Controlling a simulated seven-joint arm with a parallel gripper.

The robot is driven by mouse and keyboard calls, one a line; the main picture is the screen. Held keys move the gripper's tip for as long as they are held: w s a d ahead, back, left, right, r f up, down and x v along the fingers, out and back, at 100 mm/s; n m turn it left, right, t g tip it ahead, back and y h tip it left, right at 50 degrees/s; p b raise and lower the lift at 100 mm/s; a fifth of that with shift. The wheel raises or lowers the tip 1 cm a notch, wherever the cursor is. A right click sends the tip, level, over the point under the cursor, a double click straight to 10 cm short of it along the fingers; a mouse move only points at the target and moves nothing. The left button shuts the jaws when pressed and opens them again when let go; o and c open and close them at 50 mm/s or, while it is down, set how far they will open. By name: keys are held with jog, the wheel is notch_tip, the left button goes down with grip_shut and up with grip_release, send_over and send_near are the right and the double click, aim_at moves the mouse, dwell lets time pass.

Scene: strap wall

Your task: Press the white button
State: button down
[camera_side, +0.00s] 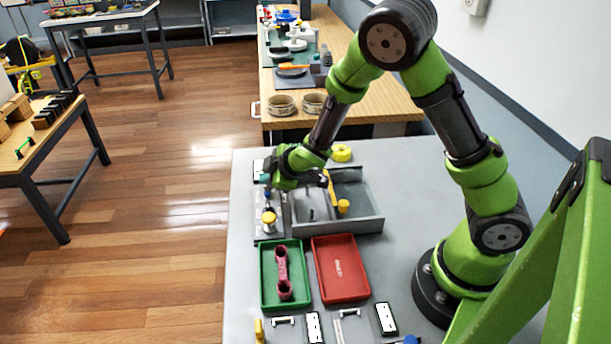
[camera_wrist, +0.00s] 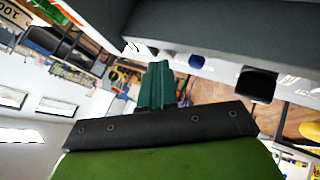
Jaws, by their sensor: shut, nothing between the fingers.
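My gripper (camera_wrist: 157,66) is shut and empty, its teal fingers together in the wrist view. In the side view my gripper (camera_side: 265,178) is low over the far end of a grey panel (camera_side: 272,233). A small white piece (camera_wrist: 138,47), seemingly the white button, shows just beyond and left of the fingertips in the wrist view. It is partly hidden, and I cannot tell whether the fingers touch it. In the side view the white button cannot be made out clearly behind my gripper.
A blue knob (camera_wrist: 197,61) and a black knob (camera_wrist: 257,85) are right of the fingers. A yellow knob (camera_side: 268,218) stands nearer on the panel. A grey divided tray (camera_side: 365,226) is beside it; green (camera_side: 266,301) and red (camera_side: 343,270) trays lie in front.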

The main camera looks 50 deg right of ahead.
jog(key=shift+r, duration=0.8)
jog(key=shift+r, duration=2.55)
